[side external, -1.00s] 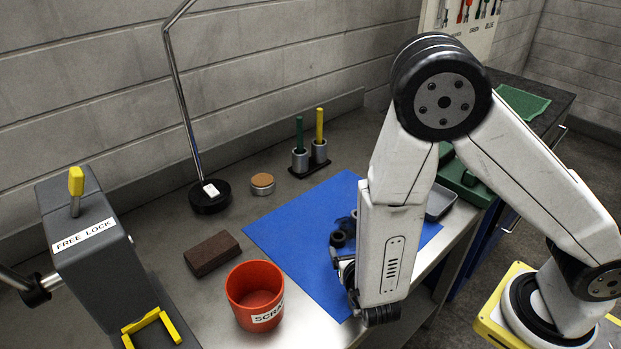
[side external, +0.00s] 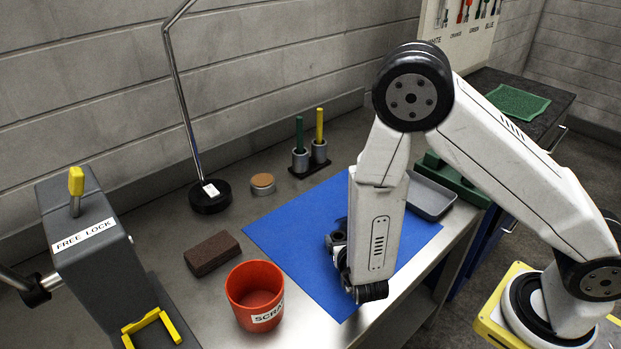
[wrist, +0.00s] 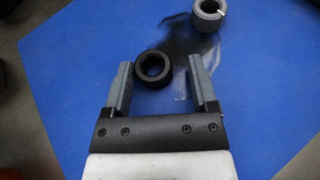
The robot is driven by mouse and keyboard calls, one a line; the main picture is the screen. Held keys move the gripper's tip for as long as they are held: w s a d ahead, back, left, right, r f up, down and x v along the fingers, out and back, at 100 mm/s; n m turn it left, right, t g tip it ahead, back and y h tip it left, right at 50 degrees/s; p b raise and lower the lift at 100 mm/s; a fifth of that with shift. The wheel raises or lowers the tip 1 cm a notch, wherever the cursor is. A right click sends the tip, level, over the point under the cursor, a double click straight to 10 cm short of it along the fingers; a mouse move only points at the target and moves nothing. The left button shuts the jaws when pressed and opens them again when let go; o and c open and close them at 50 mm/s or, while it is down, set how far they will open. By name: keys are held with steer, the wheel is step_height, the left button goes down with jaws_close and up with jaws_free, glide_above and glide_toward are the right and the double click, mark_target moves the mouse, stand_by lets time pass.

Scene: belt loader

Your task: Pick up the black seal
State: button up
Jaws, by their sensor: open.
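The black seal (wrist: 141,79), a thick dark ring, lies on the blue mat (wrist: 70,75) in the wrist view. My gripper (wrist: 160,63) is open and empty, with its two fingertips on either side of the seal. The seal is close to the left finger, with a wider gap to the right finger; I cannot tell whether it touches. In the side view my gripper is low over the mat (side external: 290,225), and the seal cannot be told apart from the dark gripper parts there.
A grey ring (wrist: 207,18) lies beyond the right fingertip. An orange-red scrap bin (side external: 243,290) and a brown block (side external: 212,253) stand left of the mat. A grey tray (side external: 430,196) is at the right.

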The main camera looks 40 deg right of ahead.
mark_target(342, 239)
steer(key=shift+w+d+f, duration=0.1)
steer(key=shift+w+d, duration=0.1)
steer(key=shift+w, duration=0.1)
steer(key=shift+c, duration=0.3)
jaws_close()
stand_by(0.3)
steer(key=shift+r, duration=5)
